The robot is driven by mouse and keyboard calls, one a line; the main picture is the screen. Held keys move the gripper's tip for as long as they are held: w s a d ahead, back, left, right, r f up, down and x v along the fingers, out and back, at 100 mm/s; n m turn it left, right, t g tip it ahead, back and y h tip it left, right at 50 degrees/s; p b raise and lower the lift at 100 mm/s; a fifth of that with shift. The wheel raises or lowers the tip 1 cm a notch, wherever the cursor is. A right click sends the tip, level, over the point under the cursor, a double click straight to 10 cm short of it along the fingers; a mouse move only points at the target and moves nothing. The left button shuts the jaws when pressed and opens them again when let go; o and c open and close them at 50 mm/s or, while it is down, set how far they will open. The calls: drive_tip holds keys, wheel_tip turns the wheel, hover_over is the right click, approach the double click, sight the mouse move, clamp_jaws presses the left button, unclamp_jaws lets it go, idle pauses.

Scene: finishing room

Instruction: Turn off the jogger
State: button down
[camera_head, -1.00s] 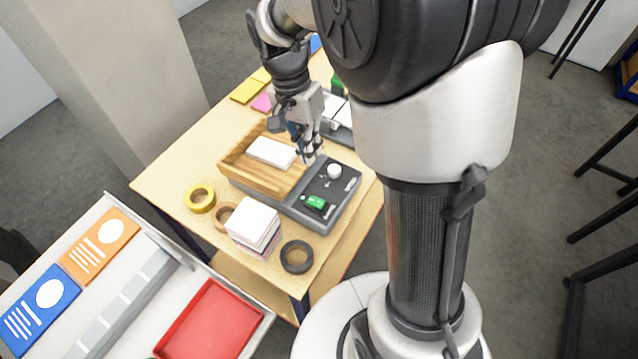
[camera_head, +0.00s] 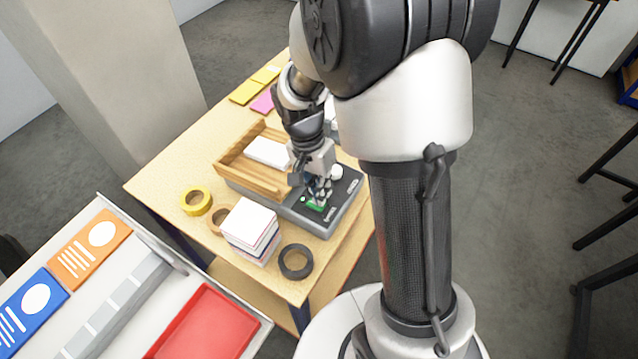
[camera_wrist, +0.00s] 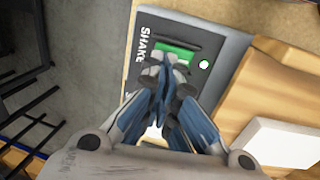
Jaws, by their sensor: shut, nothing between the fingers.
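The jogger is a grey machine with a wooden tray (camera_head: 233,172) holding a white paper stack (camera_head: 268,152). Its dark control panel (camera_head: 340,203) carries a white knob (camera_head: 336,172) and a green switch (camera_head: 313,205). In the wrist view the green switch (camera_wrist: 176,52) lies beside the word SHAKE, with a small lit green dot (camera_wrist: 204,64) next to it. My gripper (camera_head: 318,200) is shut and empty, its fingertips over the switch. In the wrist view the fingertips (camera_wrist: 164,68) overlap the switch's near edge; I cannot tell whether they touch it.
Yellow tape (camera_head: 196,201), brown tape (camera_head: 219,220), a stack of paper (camera_head: 250,228) and a black ring (camera_head: 296,261) lie at the table's front. A white bench with a red tray (camera_head: 210,325) stands at lower left. Pink and yellow pads lie at the back.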

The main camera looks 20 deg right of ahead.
idle(0.3)
drive_tip(key=shift+s+d+f+t+y+b, duration=0.2)
drive_tip(key=shift+s+f+t+y+b, duration=0.1)
drive_tip(key=shift+f+t+b, duration=0.3)
drive_tip(key=shift+r, duration=0.2)
drive_tip(key=shift+w+a, duration=0.2)
drive_tip(key=shift+w, duration=0.05)
drive_tip(key=shift+w+a+p, duration=0.3)
drive_tip(key=shift+w+a, duration=0.1)
drive_tip(key=shift+w, duration=0.15)
drive_tip(key=shift+r, duration=0.15)
